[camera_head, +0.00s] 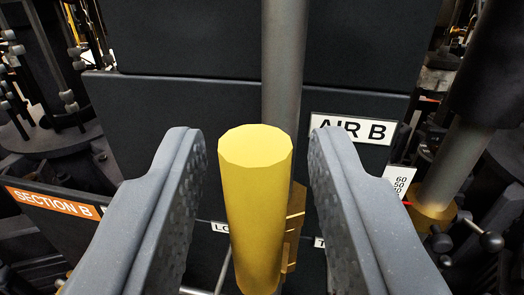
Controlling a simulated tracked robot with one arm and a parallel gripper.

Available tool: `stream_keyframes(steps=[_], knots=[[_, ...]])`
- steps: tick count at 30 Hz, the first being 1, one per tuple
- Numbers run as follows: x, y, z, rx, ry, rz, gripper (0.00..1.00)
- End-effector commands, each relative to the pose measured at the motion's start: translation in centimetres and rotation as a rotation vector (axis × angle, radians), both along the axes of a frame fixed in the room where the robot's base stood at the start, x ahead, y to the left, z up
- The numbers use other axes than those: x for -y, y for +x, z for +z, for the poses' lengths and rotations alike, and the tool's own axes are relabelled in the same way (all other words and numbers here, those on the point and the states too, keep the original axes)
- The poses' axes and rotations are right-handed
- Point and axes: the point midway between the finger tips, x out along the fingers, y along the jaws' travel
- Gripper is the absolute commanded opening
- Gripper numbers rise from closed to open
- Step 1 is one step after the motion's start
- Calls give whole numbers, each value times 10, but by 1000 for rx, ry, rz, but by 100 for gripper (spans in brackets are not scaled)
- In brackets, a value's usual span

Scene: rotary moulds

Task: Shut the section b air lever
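A yellow cylindrical lever handle (256,205) stands in the middle of the view, its flat end toward the camera. My gripper (256,150) is open, with one grey padded finger on each side of the yellow handle. A gap shows between the handle and each finger. A white "AIR B" label (353,129) is on the dark panel behind, to the right. An orange "SECTION B" label (54,202) is at the left. The lower part of the lever is hidden behind the handle's end.
A grey vertical pipe (284,70) runs up the dark panel (185,110) behind the handle. A gauge scale (400,185) and another grey pipe (452,165) with a yellow base are at the right. Dark machinery with rods fills the left side.

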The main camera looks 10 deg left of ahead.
Motion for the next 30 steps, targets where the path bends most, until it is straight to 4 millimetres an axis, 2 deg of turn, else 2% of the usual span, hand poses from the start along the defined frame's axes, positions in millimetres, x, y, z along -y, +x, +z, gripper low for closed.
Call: stream_keyframes(steps=[10, 11, 14, 15, 23, 30], knots=[[0, 1, 0, 0, 1, 0, 32], [0, 1, 0, 0, 0, 0, 30], [0, 1, 0, 0, 0, 0, 2], [0, 1, 0, 0, 0, 0, 0], [-1, 1, 0, 0, -11, 0, 0], [-10, 1, 2, -4, -101, 3, 0]])
